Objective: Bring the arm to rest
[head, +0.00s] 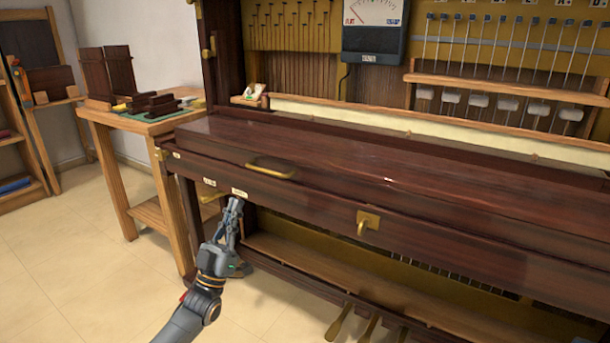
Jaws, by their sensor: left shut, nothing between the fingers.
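My left gripper (233,213) points upward in front of the piano's lower front, its tips just below the front rail and near a small white label. It is shut and empty. I cannot tell if it touches the rail. The piano (440,206) is dark brown wood with its key lid closed, so the keys are hidden. A brass handle (270,168) sits on the lid's front edge. A brass latch (367,221) is on the front rail to the right of my gripper. My right gripper is not in view.
A wooden workbench (150,126) with small wooden parts stands left of the piano. A wooden shelf (18,140) is at the far left. A gauge (374,30) hangs above. Pedals (340,322) stick out at the bottom. The tiled floor (85,265) at left is clear.

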